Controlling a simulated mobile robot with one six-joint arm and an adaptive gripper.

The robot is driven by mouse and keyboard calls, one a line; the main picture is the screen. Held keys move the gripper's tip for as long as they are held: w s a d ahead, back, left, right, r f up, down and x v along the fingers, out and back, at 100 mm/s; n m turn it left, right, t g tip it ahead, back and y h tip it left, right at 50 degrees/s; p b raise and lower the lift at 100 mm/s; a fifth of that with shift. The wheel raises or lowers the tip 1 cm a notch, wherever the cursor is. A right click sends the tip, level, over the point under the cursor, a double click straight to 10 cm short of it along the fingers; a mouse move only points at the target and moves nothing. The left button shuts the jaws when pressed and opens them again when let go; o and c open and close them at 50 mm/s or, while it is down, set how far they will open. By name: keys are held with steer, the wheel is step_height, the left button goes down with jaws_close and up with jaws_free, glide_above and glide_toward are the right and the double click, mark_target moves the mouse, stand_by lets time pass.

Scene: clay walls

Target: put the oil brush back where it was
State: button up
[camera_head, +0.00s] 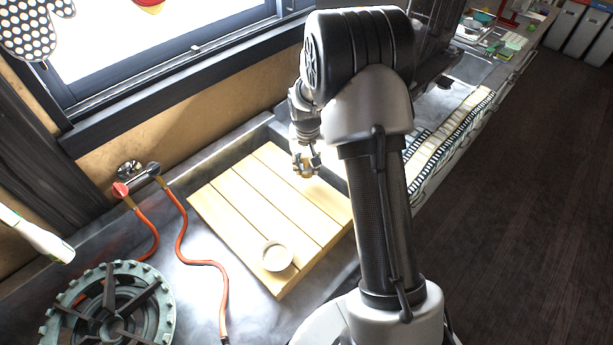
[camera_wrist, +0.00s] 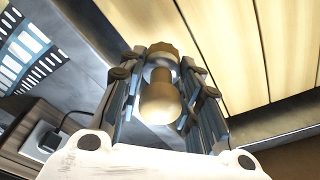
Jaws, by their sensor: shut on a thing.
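The oil brush (camera_wrist: 160,104) shows in the wrist view as a tan, rounded wooden piece between the fingers. My gripper (camera_wrist: 162,72) is shut on it. In the head view my gripper (camera_head: 305,165) is over the far right part of the slatted wooden board (camera_head: 237,203), with a small tan part of the brush (camera_head: 307,173) showing between the fingers. The brush's far end is hard to make out. I cannot tell how high it is above the board. A small round bowl (camera_head: 277,256) stands on the board's near part.
A gas burner (camera_head: 108,312) stands at the lower left, with orange hoses (camera_head: 183,240) running from a wall valve (camera_head: 135,180). A window ledge (camera_head: 190,73) runs behind. A patterned cloth (camera_head: 447,140) lies on the counter to the right. Bare counter shows left of the board.

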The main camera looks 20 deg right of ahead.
mark_target(306, 173)
steer(key=shift+f+b, duration=0.55)
steer(key=shift+f, duration=1.75)
steer(key=shift+f, duration=0.15)
steer(key=o, duration=1)
steer(key=shift+o, duration=0.2)
